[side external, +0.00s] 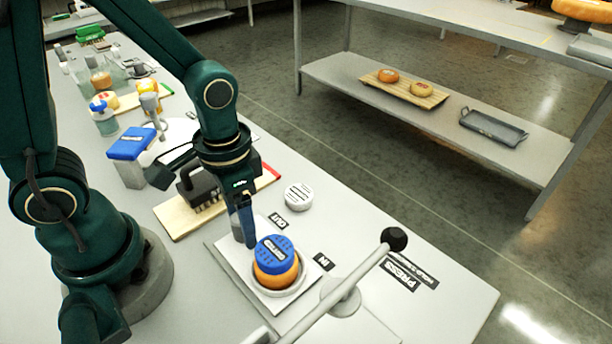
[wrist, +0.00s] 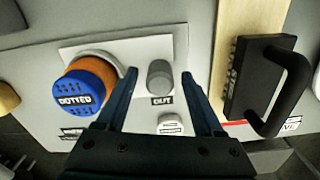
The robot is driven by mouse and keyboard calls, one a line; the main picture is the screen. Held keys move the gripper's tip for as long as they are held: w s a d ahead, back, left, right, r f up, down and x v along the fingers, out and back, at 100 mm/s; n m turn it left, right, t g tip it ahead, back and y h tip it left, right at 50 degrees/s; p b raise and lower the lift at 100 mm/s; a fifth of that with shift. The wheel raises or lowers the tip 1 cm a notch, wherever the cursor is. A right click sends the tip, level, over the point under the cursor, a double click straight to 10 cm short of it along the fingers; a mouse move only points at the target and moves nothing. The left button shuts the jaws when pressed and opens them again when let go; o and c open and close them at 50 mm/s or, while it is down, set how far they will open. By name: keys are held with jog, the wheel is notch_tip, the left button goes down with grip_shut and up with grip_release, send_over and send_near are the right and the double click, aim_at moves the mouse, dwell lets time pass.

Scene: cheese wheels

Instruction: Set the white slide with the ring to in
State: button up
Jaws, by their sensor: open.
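The white slide (side external: 235,264) lies on the table, and it also shows in the wrist view (wrist: 128,52). Its white ring (side external: 301,284) surrounds an orange cheese wheel (side external: 275,279) topped with a blue piece marked DOTTED (side external: 274,252). A grey upright knob (wrist: 160,78) stands on the slide's other end, beside the OUT label (wrist: 162,100). My gripper (side external: 243,226) is open and pointing down at the knob. In the wrist view its fingers (wrist: 160,73) are on either side of the knob, with gaps showing. The fingers partly hide the knob in the side view.
The IN label (side external: 323,262) is near the ring end, by the press lever with a black ball (side external: 394,239). A white striped disc (side external: 298,196) lies near OUT. A black-handled block (side external: 198,190) on a wooden board stands close behind my gripper.

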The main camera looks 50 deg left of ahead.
grip_shut()
dwell(1.4)
